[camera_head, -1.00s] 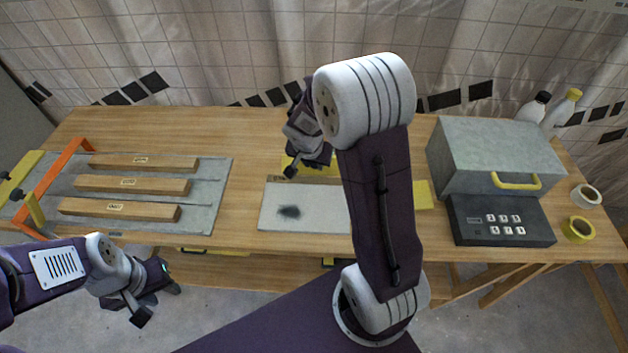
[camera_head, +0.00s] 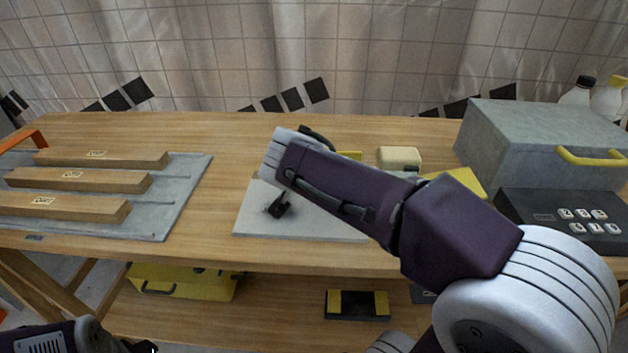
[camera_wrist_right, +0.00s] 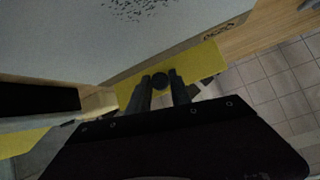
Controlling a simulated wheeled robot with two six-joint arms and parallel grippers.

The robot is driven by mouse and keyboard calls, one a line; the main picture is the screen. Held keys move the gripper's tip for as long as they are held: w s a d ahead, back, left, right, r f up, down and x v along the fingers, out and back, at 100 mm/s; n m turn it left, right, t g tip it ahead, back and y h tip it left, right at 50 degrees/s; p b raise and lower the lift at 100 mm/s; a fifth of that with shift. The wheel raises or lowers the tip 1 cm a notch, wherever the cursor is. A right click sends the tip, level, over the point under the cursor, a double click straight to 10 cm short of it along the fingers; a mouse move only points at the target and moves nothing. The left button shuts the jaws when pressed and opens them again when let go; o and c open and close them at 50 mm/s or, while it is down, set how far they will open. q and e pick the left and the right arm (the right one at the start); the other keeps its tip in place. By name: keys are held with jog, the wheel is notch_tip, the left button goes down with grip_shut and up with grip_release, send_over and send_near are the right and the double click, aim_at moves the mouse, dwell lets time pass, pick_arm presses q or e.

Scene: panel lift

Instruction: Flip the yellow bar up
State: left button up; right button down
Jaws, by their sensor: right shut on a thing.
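The yellow bar (camera_wrist_right: 205,62) lies along the edge of a pale speckled panel in the right wrist view. My right gripper (camera_wrist_right: 160,82) is over this bar, its two fingers shut on a dark round knob at the bar. In the head view my right arm crosses in front of the pale panel (camera_head: 250,222) with a dark smudge. It hides much of what lies behind it. Yellow pieces show beyond the arm (camera_head: 350,155) and right of it (camera_head: 465,181). My left gripper (camera_head: 146,348) is mostly cut off at the bottom left, and its fingers are unclear.
A grey tray (camera_head: 185,200) with several labelled wooden bars stands left. A grey box (camera_head: 540,135) with a yellow handle and a dark keypad (camera_head: 560,218) stand right. A cream block (camera_head: 400,157) lies behind the panel. A yellow case (camera_head: 180,282) is on the lower shelf.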

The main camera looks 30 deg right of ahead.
jog(key=shift+f+b, duration=0.1)
jog(key=shift+b, duration=0.2)
jog(key=c, duration=1.2)
grip_release()
jog(key=p+v, duration=0.2)
jog(key=p, duration=0.4)
jog(key=p+v, duration=0.3)
jog(key=p, duration=0.4)
jog(key=shift+r, duration=0.55)
jog(key=p+v, duration=0.3)
jog(key=shift+a+f, duration=0.1)
jog(key=shift+f, duration=0.1)
jog(key=shift+s+a+p, duration=0.2)
jog(key=shift+s+p, duration=0.15)
jog(key=shift+s, duration=0.05)
jog(key=shift+f, duration=0.1)
